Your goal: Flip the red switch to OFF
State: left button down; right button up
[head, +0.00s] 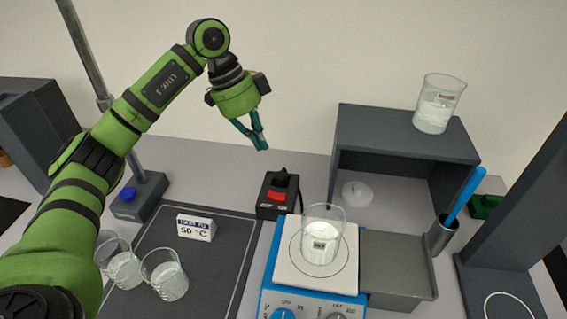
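The red switch (277,196) sits on a small black box (268,212) on the table, behind the blue and white hotplate. Lettering shows on the box front below the switch, too small to read surely, and I cannot tell which position the switch is in. My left gripper (262,147) hangs above and slightly left of the box, fingers pointing down. Its teal fingertips meet with nothing between them, and it is apart from the switch. My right gripper is not in view.
A beaker (321,240) stands on the hotplate (287,262). A grey open-front cabinet (400,143) stands right of the box, with a beaker (437,107) on top.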

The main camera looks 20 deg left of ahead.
pick_arm(q)
jog(key=p, duration=0.3)
send_over(276, 197)
notch_tip(276, 197, down, 8)
jog(key=shift+s+a+r, duration=0.1)
jog(key=shift+s+r, duration=0.05)
jog(key=shift+r, duration=0.1)
jog(key=f, duration=0.2)
jog(key=a+f+p, duration=0.1)
jog(key=f, duration=0.1)
jog(key=shift+s+f+p, duration=0.1)
jog(key=shift+f+p, duration=0.15)
jog(key=shift+p, duration=0.05)
jog(key=shift+a+f, duration=0.15)
jog(key=shift+f, duration=0.15)
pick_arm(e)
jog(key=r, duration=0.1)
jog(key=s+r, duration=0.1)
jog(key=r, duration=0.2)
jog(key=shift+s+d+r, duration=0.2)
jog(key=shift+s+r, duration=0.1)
